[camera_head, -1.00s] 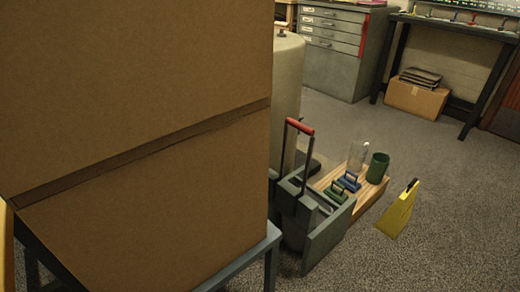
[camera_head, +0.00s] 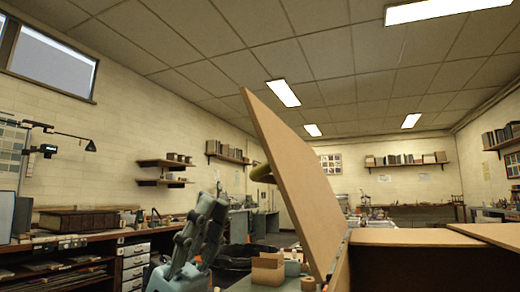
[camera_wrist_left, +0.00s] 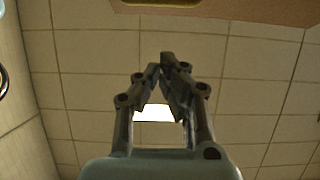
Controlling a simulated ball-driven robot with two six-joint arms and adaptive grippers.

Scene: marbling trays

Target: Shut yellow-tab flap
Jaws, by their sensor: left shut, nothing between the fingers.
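The flap (camera_head: 292,190) is a large tan panel standing up steeply, hinged low at the right, its free top edge leaning to the left. A dull yellow tab (camera_head: 262,173) sticks out from its left face. My left gripper (camera_head: 212,203) points upward to the left of the flap, apart from it. Its fingers are shut and empty. In the left wrist view the fingertips (camera_wrist_left: 161,68) point at the ceiling, and the flap (camera_wrist_left: 235,10) with part of the yellow tab (camera_wrist_left: 160,3) shows at the top edge. My right gripper is not in view.
Tan panels (camera_head: 415,237) lie flat right of the flap's base. A small cardboard box (camera_head: 267,268) stands low left of the flap. A bench (camera_head: 75,255) with drawers is at the left. The air between gripper and flap looks clear.

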